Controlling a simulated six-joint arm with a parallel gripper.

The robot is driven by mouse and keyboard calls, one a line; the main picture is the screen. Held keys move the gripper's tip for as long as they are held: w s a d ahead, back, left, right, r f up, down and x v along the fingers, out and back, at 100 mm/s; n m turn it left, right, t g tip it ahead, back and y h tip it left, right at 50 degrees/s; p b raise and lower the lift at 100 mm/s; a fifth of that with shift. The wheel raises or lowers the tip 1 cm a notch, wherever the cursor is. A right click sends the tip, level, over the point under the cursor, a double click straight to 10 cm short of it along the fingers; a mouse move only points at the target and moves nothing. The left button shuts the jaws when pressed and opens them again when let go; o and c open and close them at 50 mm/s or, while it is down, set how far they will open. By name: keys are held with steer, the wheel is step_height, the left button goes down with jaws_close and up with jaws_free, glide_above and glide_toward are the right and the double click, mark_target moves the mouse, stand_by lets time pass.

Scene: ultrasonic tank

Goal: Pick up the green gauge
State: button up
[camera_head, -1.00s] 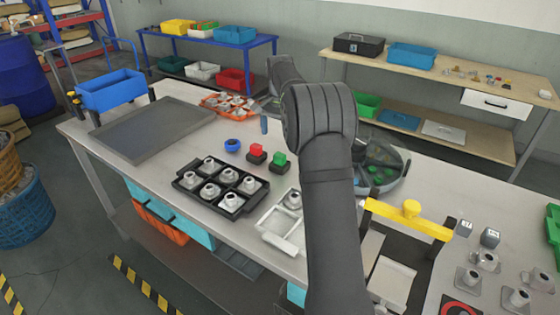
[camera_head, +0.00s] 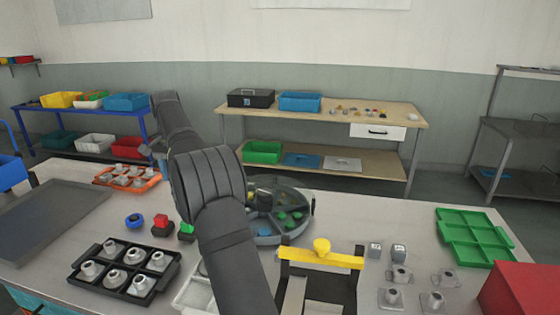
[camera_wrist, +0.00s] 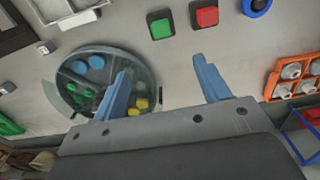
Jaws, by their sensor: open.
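The green gauge looks like a small green block on a dark base (camera_head: 187,230), on the grey bench beside the red one; my arm partly covers it in the head view. In the wrist view its green top (camera_wrist: 161,26) is near the upper middle. My gripper (camera_wrist: 161,64) is open, its two blue fingers apart with nothing between them. The green gauge shows beyond the fingertips, roughly between their lines and apart from them. In the head view the fingers are hidden by my arm.
A red block (camera_wrist: 205,14) and a blue ring (camera_wrist: 257,6) stand close to the green gauge. A round divided tray (camera_head: 298,210) with small coloured pieces is right of my arm. A black tray (camera_head: 72,276) of metal parts and an orange tray (camera_head: 152,184) are left.

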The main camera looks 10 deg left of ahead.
steer(key=shift+c, duration=1.4)
steer(key=f+m, duration=0.4)
steer(key=m, duration=0.2)
steer(key=f+m, duration=0.4)
steer(key=m, duration=0.2)
steer(key=f+m, duration=0.4)
steer(key=m, duration=0.2)
steer(key=shift+s+a+f, duration=0.15)
steer(key=shift+s+a, duration=0.1)
steer(key=shift+s, duration=0.05)
steer(key=shift+w+d+f, duration=0.1)
steer(key=shift+w+f, duration=0.1)
steer(key=shift+f, duration=1.1)
steer(key=shift+w+d+f, duration=0.1)
steer(key=shift+w+f, duration=0.05)
steer(key=shift+f, duration=1.15)
steer(key=c, duration=1.1)
steer(key=shift+r, duration=0.1)
